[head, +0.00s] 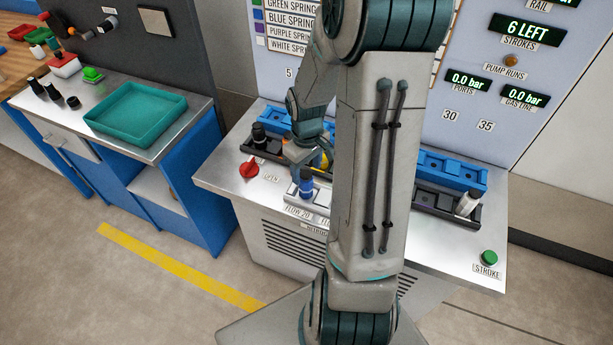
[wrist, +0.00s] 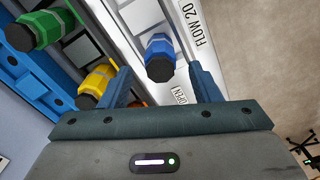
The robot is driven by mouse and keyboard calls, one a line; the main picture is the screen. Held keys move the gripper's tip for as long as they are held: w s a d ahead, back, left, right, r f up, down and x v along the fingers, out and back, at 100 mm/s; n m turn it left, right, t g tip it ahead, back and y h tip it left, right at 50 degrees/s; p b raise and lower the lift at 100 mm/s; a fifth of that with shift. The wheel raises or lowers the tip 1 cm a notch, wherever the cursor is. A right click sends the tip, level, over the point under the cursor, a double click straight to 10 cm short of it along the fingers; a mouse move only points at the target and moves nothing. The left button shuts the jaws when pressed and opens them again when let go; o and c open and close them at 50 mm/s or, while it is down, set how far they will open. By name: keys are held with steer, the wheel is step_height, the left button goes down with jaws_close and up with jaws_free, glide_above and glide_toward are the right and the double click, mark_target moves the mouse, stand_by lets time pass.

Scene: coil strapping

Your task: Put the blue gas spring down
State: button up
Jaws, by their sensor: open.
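The blue gas spring (head: 306,184) stands in a pale holder at the front of the steel bench, by the "FLOW 20" label. In the wrist view the blue gas spring (wrist: 159,55) has a blue collar and a dark end, and sits in the white strip beside that label. My gripper (wrist: 160,82) is open, with one finger on each side of the blue spring in the picture and a gap visible on both sides. I cannot tell how far above or below its end the fingertips are. In the head view my arm hides much of the gripper.
A yellow spring (wrist: 97,84) and a green spring (wrist: 45,29) stand close to my left finger. A red knob (head: 249,170) and a green stroke button (head: 489,258) are on the bench. A white-topped spring (head: 467,203) stands at right. A green tray (head: 136,112) is on the left bench.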

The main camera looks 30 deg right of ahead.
step_height(320, 180, up, 6)
steer(key=s+a+r+m+t, duration=0.3)
steer(key=s+a+r, duration=0.9)
steer(key=r, duration=0.1)
steer(key=shift+s+t, duration=0.35)
steer(key=shift+t, duration=0.05)
stand_by(0.8)
